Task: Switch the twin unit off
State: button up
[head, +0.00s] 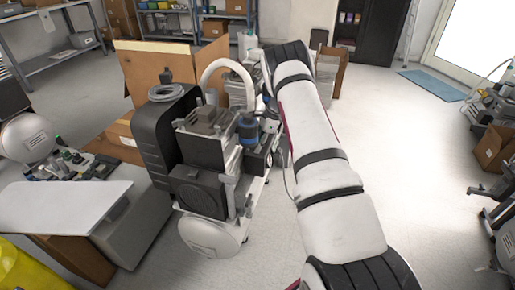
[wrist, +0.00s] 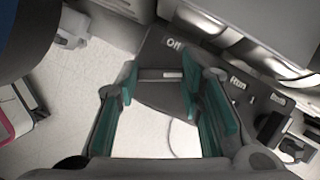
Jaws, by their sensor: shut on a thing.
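The twin unit (head: 205,150), a compressor with a dark housing and a white tank below, stands mid-floor in the head view. Its dark control panel (wrist: 160,55) shows in the wrist view with white labels; one reads "Off" and another looks like "Run". My gripper (wrist: 160,78) has two teal-padded fingers, one on each side of part of the dark panel. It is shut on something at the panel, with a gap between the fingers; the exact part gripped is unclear. In the head view my arm hides the gripper and most of the panel.
An open cardboard box (head: 185,60) stands behind the unit. A white board (head: 65,205) and another compressor (head: 30,138) are at left. More equipment (head: 495,105) lines the right edge. The floor (head: 420,180) right of my arm is clear.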

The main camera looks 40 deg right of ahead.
jog(key=n+g+b, duration=0.1)
jog(key=n, duration=0.2)
jog(key=n+g+b, duration=0.1)
jog(key=n+b, duration=0.1)
jog(key=n, duration=0.1)
jog(key=shift+w+f+n, duration=0.1)
jog(key=shift+w+n, duration=0.1)
jog(key=shift+n, duration=0.1)
jog(key=n+g+b, duration=0.1)
jog(key=n, duration=0.2)
jog(key=n+g+b, duration=0.1)
jog(key=n, duration=0.2)
jog(key=shift+w+g+b, duration=0.1)
jog(key=shift+g+b, duration=0.25)
jog(key=shift+g, duration=0.05)
jog(key=shift+n+h, duration=0.3)
jog(key=o, duration=1.2)
jog(key=shift+c, duration=0.2)
jog(key=shift+r, duration=0.25)
notch_tip(320, 180, up, 10)
jog(key=shift+f, duration=0.15)
